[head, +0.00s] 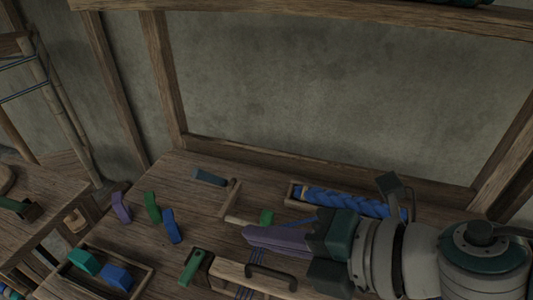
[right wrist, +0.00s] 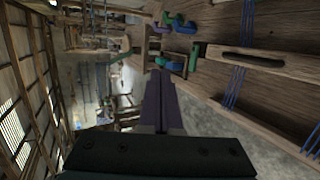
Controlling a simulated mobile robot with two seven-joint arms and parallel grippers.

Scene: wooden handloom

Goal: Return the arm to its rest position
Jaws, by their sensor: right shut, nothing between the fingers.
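My right gripper (head: 248,235) comes in from the right over the wooden table (head: 200,178). Its purple fingers are shut together and hold nothing. In the right wrist view the shut fingers (right wrist: 160,86) point away from the camera, beside the table edge. My left gripper is not in view. The right arm covers the front right part of the table in the head view.
A tray with a blue braided bundle (head: 345,202) lies behind my arm. A tray (head: 73,287) holds teal and blue pieces. A handled wooden bar (head: 230,272) lies in front. Wooden posts frame the wall.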

